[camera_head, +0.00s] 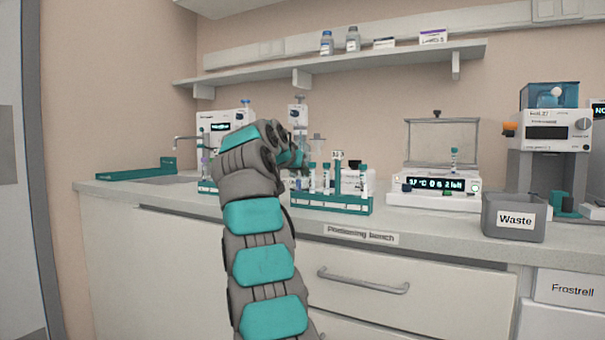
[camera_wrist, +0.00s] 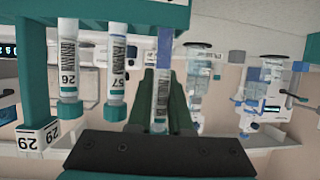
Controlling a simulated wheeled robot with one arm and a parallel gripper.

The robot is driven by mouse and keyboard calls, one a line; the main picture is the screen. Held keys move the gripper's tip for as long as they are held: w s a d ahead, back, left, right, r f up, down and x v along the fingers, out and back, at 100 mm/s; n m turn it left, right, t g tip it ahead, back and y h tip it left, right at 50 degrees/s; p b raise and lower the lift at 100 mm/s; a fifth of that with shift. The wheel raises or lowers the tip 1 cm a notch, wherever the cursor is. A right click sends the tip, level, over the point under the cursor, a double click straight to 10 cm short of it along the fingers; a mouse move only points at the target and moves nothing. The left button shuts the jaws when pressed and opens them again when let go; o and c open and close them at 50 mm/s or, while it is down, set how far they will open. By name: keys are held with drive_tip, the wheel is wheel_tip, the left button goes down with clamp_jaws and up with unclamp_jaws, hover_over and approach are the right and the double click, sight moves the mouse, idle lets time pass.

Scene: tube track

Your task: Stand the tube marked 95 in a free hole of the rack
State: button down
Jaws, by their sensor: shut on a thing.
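The wrist view is upside down. My gripper (camera_wrist: 163,110) is shut on a tube (camera_wrist: 160,98) with a blue lower part; its label number is too small to read surely. The teal rack (camera_wrist: 110,10) is at the top left of that view, beside the held tube. It holds two capped tubes, one (camera_wrist: 68,60) at the left and one (camera_wrist: 116,65) nearer my gripper. In the head view the rack (camera_head: 330,206) stands on the bench with several teal-capped tubes. My gripper is mostly hidden behind my arm there. Whether the held tube touches the rack cannot be told.
A post with a number sign (camera_wrist: 37,137) rises from the rack. A digital heater block (camera_head: 435,186) and the grey Waste bin (camera_head: 514,217) stand right of the rack. Another teal rack (camera_head: 207,187) and bench equipment are at the left. A shelf (camera_head: 330,66) runs above.

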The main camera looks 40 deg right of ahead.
drive_tip(key=shift+f+b, duration=0.4)
drive_tip(key=shift+f, duration=0.1)
drive_tip(key=c, duration=0.8)
unclamp_jaws()
drive_tip(key=shift+o, duration=0.2)
drive_tip(key=b+v, duration=0.1)
drive_tip(key=v, duration=0.6)
drive_tip(key=shift+s+a+r, duration=0.2)
drive_tip(key=shift+a, duration=0.1)
drive_tip(key=shift+o, duration=0.6)
